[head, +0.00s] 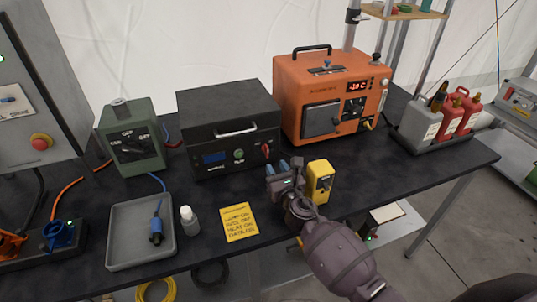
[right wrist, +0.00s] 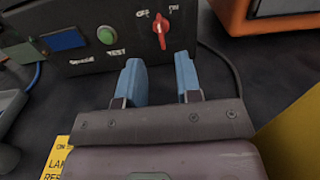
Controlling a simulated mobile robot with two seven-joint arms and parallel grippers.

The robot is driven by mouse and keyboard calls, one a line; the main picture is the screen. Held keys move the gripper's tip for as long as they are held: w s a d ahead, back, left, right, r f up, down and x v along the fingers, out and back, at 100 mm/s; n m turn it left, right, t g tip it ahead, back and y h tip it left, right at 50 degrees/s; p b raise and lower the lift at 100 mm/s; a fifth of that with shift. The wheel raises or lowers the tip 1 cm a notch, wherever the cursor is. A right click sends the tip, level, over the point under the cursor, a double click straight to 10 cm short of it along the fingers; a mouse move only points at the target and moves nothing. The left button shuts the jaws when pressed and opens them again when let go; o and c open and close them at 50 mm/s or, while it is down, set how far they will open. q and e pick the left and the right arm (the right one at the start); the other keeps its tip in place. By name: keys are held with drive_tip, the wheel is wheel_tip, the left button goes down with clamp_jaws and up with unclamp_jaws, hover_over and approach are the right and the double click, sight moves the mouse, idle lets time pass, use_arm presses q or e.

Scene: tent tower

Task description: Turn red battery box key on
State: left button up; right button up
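The black battery box (head: 229,112) stands on the dark table with its front facing me. Its red key (head: 265,150) is at the right of the front panel. In the right wrist view the red key (right wrist: 160,29) looks roughly upright, between two small labels. My right gripper (head: 277,167) is just in front of the box's lower right. In the right wrist view its two blue fingers (right wrist: 158,65) are apart with nothing between them. They are below the key and not visibly touching it. My left gripper is not in view.
The orange heater-like unit (head: 330,85) stands right of the box. A yellow device (head: 320,182) is close beside my right gripper.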

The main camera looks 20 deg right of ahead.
sight(266, 151)
drive_tip(key=w+b, duration=0.1)
drive_tip(key=w, duration=0.6)
drive_tip(key=shift+a, duration=0.1)
clamp_jaws()
